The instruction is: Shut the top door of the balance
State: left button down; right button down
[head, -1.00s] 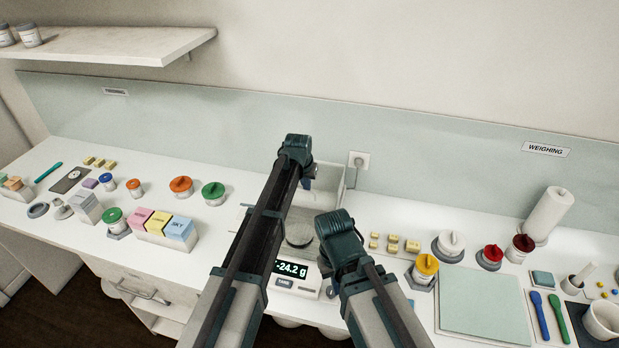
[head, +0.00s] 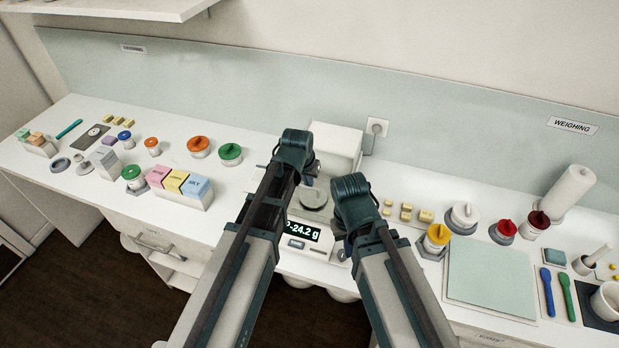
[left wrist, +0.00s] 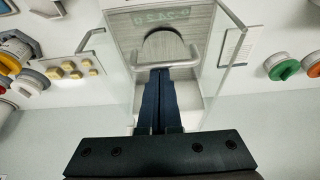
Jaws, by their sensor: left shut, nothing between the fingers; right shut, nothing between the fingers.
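The balance (head: 296,243) stands in the middle of the bench, its display reading -24.2 g. In the left wrist view, clear glass walls (left wrist: 117,70) flank the pan (left wrist: 165,46), with a pale handle-like bar (left wrist: 182,58) across the near side. My left gripper (left wrist: 160,72) is shut and empty, its tips at or just by the bar; contact is unclear. My right gripper (head: 352,195) is shut, right of the pan, its fingers mostly hidden. The top door's exact position is unclear.
Yellow blocks (head: 406,212) and lidded jars (head: 438,237) stand right of the balance. Coloured boxes (head: 196,190) and a green-lidded jar (head: 230,154) stand left. A wall socket (head: 377,127) is behind. The pale green mat (head: 490,277) is bare.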

pick_arm(q)
jog(key=shift+w, duration=0.1)
jog(key=w, duration=0.2)
jog(key=w+d+r+p, duration=0.1)
jog(key=w, duration=0.1)
jog(key=d+p+v, duration=0.1)
jog(key=p+v, duration=0.8)
jog(key=v, duration=0.1)
jog(key=shift+s+a, duration=0.25)
jog(key=shift+a, duration=0.25)
jog(key=shift+f, duration=0.15)
